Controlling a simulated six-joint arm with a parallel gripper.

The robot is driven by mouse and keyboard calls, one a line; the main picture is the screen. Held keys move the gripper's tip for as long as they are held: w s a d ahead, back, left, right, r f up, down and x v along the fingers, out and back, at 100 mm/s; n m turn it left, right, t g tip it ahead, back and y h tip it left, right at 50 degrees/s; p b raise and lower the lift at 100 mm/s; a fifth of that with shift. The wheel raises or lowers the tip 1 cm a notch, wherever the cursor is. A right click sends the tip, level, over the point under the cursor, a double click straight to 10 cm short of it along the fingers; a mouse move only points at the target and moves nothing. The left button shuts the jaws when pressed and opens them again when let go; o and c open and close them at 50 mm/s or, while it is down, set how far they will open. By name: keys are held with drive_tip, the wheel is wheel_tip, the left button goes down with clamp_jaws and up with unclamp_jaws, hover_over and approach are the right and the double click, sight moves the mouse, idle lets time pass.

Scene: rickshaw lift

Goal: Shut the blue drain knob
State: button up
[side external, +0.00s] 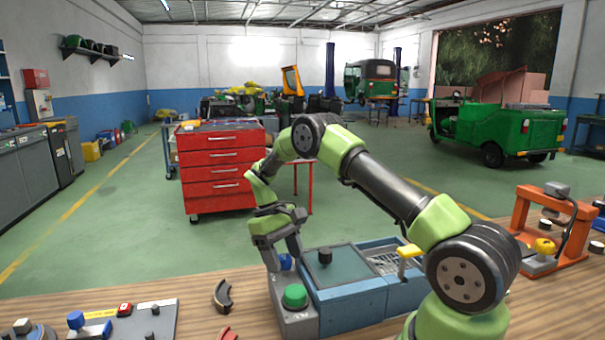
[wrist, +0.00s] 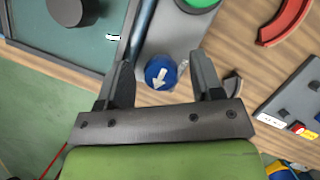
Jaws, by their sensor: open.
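The blue drain knob (wrist: 161,72) is round with a white arrow that points toward the lower left in the wrist view. It sits on a grey panel (wrist: 170,30) beside a green button (wrist: 198,2). In the side external view the knob (side external: 286,262) is partly hidden by my fingers, behind the green button (side external: 295,296). My gripper (wrist: 160,62) is open, with one finger on each side of the knob. It also shows from the side (side external: 285,257), pointing down over the panel. I cannot tell whether the fingers touch the knob.
A blue-grey washer tank with a dark lid (side external: 333,265) and black lid knob (side external: 324,256) stands right beside the panel. A yellow handle (side external: 409,250) is farther right. A curved dark brake shoe (side external: 222,296) lies left on the wooden bench (side external: 190,290).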

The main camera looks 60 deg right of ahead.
drive_tip(key=n+h, duration=0.1)
drive_tip(key=n, duration=0.2)
drive_tip(key=n+h, duration=0.2)
drive_tip(key=n, duration=0.2)
drive_tip(key=shift+a, duration=0.1)
drive_tip(key=shift+w+r+n+t, duration=0.15)
drive_tip(key=shift+r+n+t, duration=0.15)
drive_tip(key=shift+n, duration=0.5)
drive_tip(key=v, duration=1)
drive_tip(key=s+a+r+m+t+y, duration=0.2)
drive_tip(key=s+a+r+m+t, duration=0.5)
drive_tip(key=s+a+r, duration=0.5)
drive_tip(key=shift+s+a+r+m+t+y, duration=0.35)
drive_tip(key=shift+s+r+t, duration=0.5)
drive_tip(key=shift+s, duration=0.95)
drive_tip(key=shift+s, duration=0.1)
